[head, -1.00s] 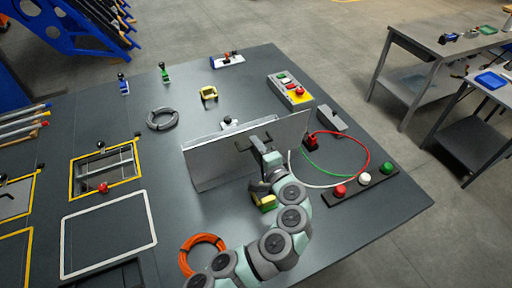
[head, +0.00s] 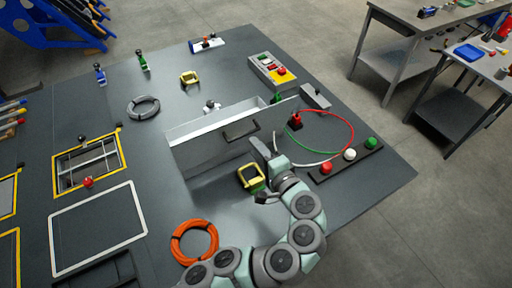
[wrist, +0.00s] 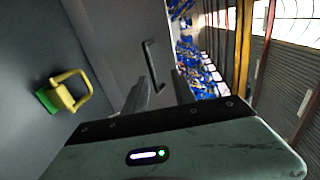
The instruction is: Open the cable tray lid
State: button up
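The cable tray lid (head: 205,150) is a large grey panel with a black bar handle (head: 240,130) on the face towards me. It stands steeply, and a pale interior strip (head: 215,117) shows behind its top edge. In the wrist view the lid (wrist: 108,30) fills the upper middle, with its handle (wrist: 153,66) beyond my fingertips. My gripper (head: 259,150) is in front of the lid, below and right of the handle. In the wrist view my gripper (wrist: 160,92) has its fingers apart with nothing between them. The lid's hinge cannot be made out.
A yellow-and-green clamp-like piece (head: 250,177) stands left of my wrist; it also shows in the wrist view (wrist: 66,95). An orange cable coil (head: 194,242) lies near my arm. Red and green cables (head: 345,125) and a button strip (head: 347,160) are on the right.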

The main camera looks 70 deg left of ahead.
aim_at(244, 136)
jog(key=shift+w+d+f+m+p, duration=0.15)
jog(key=shift+w+d+m+p, duration=0.05)
jog(key=shift+m+p, duration=0.3)
jog(key=shift+c, duration=1.4)
jog(key=d+m+p, duration=0.1)
jog(key=m, duration=0.1)
jog(key=w+d+f+m+p, duration=0.1)
jog(key=m+p, duration=0.1)
jog(key=d+f+m+p, duration=0.1)
jog(key=m+p, duration=0.1)
jog(key=m, duration=0.1)
jog(key=shift+w+d+f+g, duration=0.2)
jog(key=shift+w+f+g, duration=0.05)
jog(key=shift+g, duration=0.05)
grip_shut()
jog(key=s+a+f+m+y+p, duration=0.1)
jog(key=a+m+p, duration=0.3)
jog(key=a+m, duration=0.5)
jog(key=shift+s+a+m+y, duration=0.4)
jog(key=shift+s+m+y, duration=0.2)
jog(key=shift+s+y, duration=0.15)
